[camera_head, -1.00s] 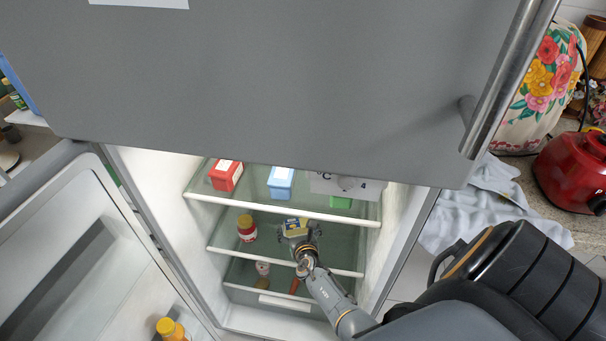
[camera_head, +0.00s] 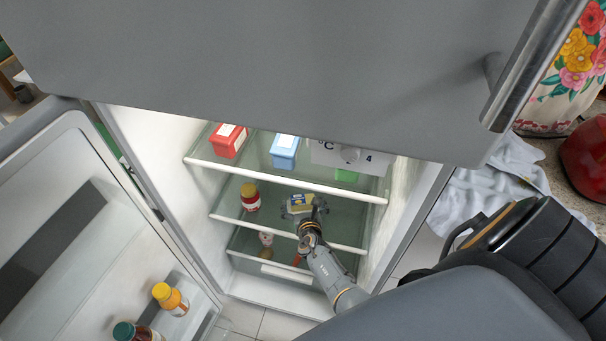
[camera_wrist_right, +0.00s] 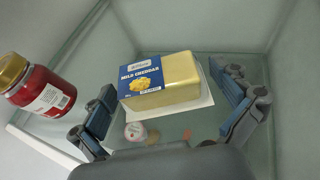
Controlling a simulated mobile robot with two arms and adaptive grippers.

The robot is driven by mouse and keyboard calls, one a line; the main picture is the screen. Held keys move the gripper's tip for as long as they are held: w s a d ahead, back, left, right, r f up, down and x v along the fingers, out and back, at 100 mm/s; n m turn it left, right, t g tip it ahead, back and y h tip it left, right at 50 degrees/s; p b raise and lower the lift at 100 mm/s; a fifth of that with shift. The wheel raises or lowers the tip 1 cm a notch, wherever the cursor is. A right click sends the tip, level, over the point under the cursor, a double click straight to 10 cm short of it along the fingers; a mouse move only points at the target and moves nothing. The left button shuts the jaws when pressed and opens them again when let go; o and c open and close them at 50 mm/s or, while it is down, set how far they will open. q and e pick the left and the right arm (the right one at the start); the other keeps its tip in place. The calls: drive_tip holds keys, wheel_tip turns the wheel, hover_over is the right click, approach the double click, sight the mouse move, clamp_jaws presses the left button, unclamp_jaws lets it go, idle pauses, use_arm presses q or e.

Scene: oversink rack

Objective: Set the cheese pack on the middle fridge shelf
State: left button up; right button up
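The cheese pack (camera_head: 301,201), a yellow block with a blue "Mild Cheddar" label, lies on the glass middle fridge shelf (camera_head: 234,219). In the right wrist view the cheese pack (camera_wrist_right: 160,82) has a white flat piece under its edge. My right gripper (camera_head: 303,209) reaches into the fridge at the pack. In the right wrist view the right gripper's (camera_wrist_right: 167,84) fingers are spread, one on each side of the pack, with visible gaps. My left gripper is not in view.
A red-and-yellow jar (camera_head: 250,197) stands left of the pack; it also shows in the wrist view (camera_wrist_right: 40,90). The upper shelf (camera_head: 290,183) holds a red box (camera_head: 229,141) and a blue box (camera_head: 284,152). The open door (camera_head: 85,235) is at left, the upper door (camera_head: 260,70) overhead.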

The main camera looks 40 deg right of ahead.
drive_tip(key=shift+r, duration=0.15)
drive_tip(key=p+v, duration=0.6)
drive_tip(key=v, duration=0.4)
drive_tip(key=shift+s+r, duration=0.2)
drive_tip(key=shift+r, duration=0.1)
drive_tip(key=shift+p+v, duration=0.45)
drive_tip(key=shift+v, duration=0.3)
drive_tip(key=shift+a+f, duration=0.1)
